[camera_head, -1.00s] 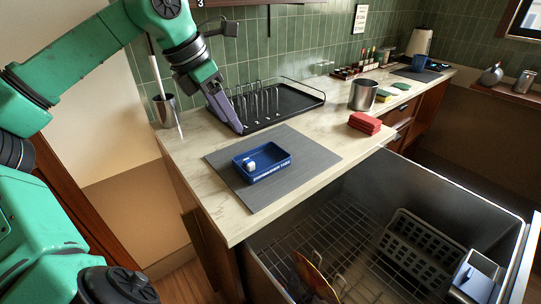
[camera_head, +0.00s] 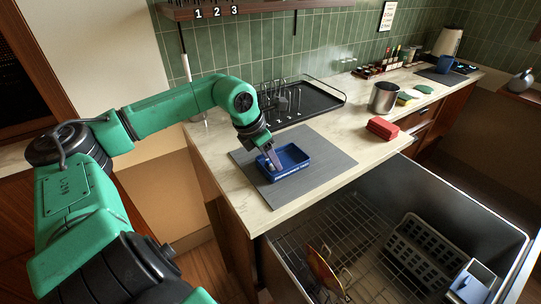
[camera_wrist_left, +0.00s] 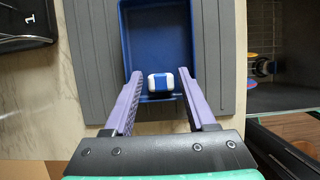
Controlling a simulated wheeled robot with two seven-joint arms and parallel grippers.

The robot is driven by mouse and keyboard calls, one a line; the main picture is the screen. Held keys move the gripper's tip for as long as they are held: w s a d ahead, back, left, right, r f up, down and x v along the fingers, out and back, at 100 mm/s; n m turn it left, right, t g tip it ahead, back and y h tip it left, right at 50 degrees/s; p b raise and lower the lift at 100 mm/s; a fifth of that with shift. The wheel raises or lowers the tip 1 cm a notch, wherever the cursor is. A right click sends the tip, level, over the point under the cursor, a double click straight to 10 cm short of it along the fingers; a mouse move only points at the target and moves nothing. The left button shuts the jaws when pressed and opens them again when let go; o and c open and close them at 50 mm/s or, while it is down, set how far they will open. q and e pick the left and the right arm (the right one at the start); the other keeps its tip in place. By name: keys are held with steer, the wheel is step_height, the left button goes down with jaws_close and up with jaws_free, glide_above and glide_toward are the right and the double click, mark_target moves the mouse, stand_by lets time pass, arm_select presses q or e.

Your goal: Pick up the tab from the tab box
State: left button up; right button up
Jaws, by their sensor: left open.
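The blue tab box (camera_head: 296,154) sits on a grey mat (camera_head: 337,160) on the counter. A single white tab with a blue band (camera_wrist_left: 161,82) lies in the box near its edge closest to my gripper in the left wrist view. My left gripper (camera_head: 272,164) is over the left part of the box, fingers pointing down. In the left wrist view the left gripper (camera_wrist_left: 159,95) is open, its purple fingers on either side of the tab and apart from it. In the head view the gripper hides the tab. My right gripper is not in view.
A black drying rack (camera_head: 310,103) stands behind the mat. Red cloths (camera_head: 382,128) and a metal pot (camera_head: 383,97) are to the right. The open dishwasher (camera_head: 350,215) with wire racks lies in front of the counter.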

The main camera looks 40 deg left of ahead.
arm_select(q)
jaws_close()
